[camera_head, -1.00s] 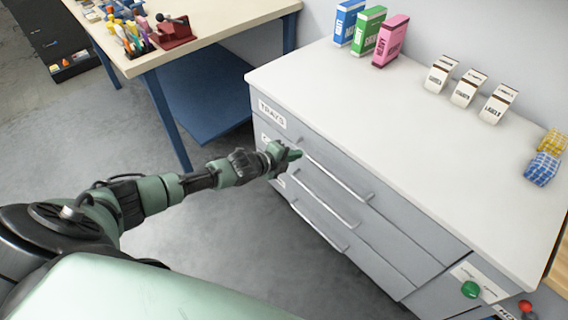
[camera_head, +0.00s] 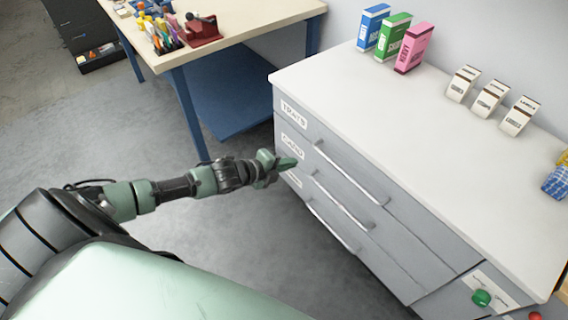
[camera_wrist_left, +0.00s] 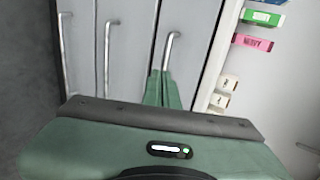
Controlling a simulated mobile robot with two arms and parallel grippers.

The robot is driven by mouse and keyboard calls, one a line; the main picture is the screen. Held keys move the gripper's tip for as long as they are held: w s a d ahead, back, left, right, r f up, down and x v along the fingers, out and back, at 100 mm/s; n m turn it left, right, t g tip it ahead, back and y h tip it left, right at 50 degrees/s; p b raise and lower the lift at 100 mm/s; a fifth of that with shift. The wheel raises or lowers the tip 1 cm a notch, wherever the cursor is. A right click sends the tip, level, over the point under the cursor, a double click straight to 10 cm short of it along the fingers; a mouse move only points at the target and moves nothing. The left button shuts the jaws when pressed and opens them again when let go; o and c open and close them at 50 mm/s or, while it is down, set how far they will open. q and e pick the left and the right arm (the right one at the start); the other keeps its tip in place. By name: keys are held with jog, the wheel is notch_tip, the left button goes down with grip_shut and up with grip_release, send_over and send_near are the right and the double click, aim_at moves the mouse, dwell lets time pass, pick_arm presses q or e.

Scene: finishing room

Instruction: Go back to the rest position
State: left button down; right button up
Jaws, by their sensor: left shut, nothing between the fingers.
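My left gripper (camera_head: 289,163) is shut and empty. It is in front of the left end of the grey drawer cabinet (camera_head: 400,262), near the drawer labels. In the left wrist view its green fingers (camera_wrist_left: 162,90) lie together, pointing at the drawer fronts beside a handle (camera_wrist_left: 173,45). I cannot tell from the views whether they touch the cabinet. The cabinet's drawers look closed, each with a long metal bar handle (camera_head: 345,172). My right gripper is in neither view.
Blue, green and pink boxes (camera_head: 413,48) and white label boxes (camera_head: 490,98) stand on the white cabinet top (camera_head: 400,130). A workbench (camera_head: 255,20) with tools and a red vise (camera_head: 201,30) is at the upper left. The grey floor (camera_head: 130,120) between is clear.

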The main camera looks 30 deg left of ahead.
pick_arm(q)
jog(key=s+a+f+n+g+y, duration=0.25)
jog(key=s+f+n, duration=0.45)
jog(key=f, duration=0.5)
jog(key=s+a+f+n+g+y, duration=0.1)
jog(key=s+a+f+n+y, duration=0.2)
jog(key=s+f, duration=0.75)
jog(key=s+d+f+n+g, duration=0.2)
jog(key=s+d+f+n, duration=0.1)
jog(key=s, duration=0.7)
jog(key=s+d+f+n+g+h, duration=0.1)
jog(key=s+d+f+n+g, duration=0.1)
jog(key=s+d+f, duration=0.3)
jog(key=s+d+f+n+g, duration=0.3)
jog(key=s+f, duration=0.6)
jog(key=s, duration=0.6)
jog(key=shift+d+f+n, duration=0.2)
jog(key=shift+d+n, duration=0.35)
jog(key=shift+n, duration=0.25)
